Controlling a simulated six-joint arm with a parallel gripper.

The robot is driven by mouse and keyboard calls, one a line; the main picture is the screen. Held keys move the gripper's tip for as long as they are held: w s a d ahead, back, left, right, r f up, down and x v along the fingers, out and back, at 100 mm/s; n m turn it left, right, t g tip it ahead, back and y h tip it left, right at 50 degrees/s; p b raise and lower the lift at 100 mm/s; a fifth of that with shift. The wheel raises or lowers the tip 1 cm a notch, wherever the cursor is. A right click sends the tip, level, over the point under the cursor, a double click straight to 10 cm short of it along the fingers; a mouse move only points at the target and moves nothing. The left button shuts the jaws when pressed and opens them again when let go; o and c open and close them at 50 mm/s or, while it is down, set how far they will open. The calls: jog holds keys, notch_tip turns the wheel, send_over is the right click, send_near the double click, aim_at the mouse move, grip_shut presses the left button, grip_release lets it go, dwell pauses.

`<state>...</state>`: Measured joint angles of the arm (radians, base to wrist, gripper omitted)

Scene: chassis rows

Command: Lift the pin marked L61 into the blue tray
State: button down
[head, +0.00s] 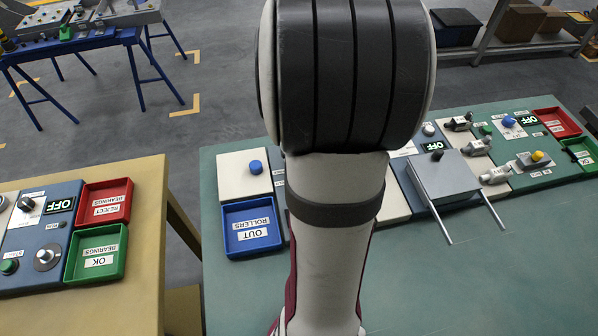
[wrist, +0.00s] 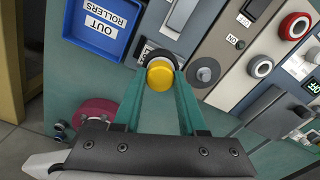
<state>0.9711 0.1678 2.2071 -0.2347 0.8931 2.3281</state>
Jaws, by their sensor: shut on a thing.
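My gripper (wrist: 161,84) has two teal fingers in the wrist view, closed on the sides of a pin with a round yellow end (wrist: 160,73). A dark ring shows just beyond the yellow end. No L61 mark can be read on it, and I cannot tell whether it is clear of the panel. The blue tray (head: 229,240) with the label OUT ROLLERS sits on the green table in the head view. In the wrist view the tray (wrist: 127,38) lies up and left of the fingertips, and its visible floor holds only the label. My arm hides my gripper in the head view.
In the wrist view a grey round knob (wrist: 204,70) stands close right of the fingers, with a switch plate (wrist: 181,17) above. In the head view a grey box with two rods (head: 452,178) stands right of my arm. The table's front is clear.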

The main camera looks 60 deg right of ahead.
jog(key=shift+m, duration=0.5)
jog(key=r, duration=0.4)
jog(key=shift+a+r, duration=0.1)
jog(key=shift+a, duration=0.1)
jog(key=w+a+f+n, duration=0.3)
jog(key=w+a+n, duration=0.6)
jog(key=n, duration=0.6)
jog(key=shift+f, duration=4.65)
jog(key=shift+c, duration=1.9)
grip_release()
